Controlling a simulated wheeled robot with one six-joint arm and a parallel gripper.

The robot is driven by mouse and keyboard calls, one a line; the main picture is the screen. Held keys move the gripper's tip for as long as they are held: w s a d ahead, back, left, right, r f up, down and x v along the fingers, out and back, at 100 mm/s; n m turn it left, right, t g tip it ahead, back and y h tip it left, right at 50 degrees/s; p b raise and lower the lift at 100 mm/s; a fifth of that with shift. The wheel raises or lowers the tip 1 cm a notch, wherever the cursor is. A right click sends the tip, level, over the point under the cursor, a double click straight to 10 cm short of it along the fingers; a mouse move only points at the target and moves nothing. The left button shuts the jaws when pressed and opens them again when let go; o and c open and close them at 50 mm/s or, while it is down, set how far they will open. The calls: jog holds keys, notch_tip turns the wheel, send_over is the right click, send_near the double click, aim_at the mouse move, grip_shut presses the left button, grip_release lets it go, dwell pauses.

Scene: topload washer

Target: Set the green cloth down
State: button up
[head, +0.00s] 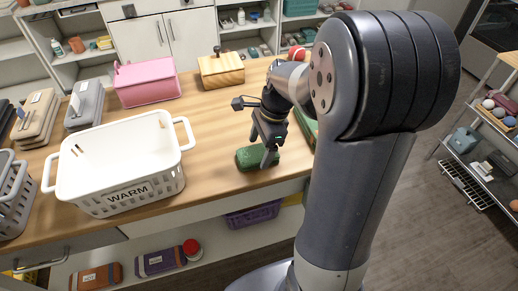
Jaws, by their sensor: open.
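The green cloth (246,158) is a small folded bundle. It rests on the wooden counter (222,130) near its front edge, right of the white basket. My gripper (264,152) is open and points down right over the cloth. One finger shows in front of the cloth's right part; whether the fingers touch it cannot be told. Part of the cloth is hidden behind the gripper.
A white basket marked WARM (125,185) stands to the left, empty as far as I see. A pink bin (147,82) and a wooden box (221,70) stand behind. Another green object (305,122) is partly hidden by my arm. Bare counter lies between basket and cloth.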

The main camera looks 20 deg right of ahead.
jog(key=v, duration=1)
jog(key=shift+r+p, duration=0.3)
jog(key=shift+r, duration=0.05)
jog(key=shift+d, duration=0.1)
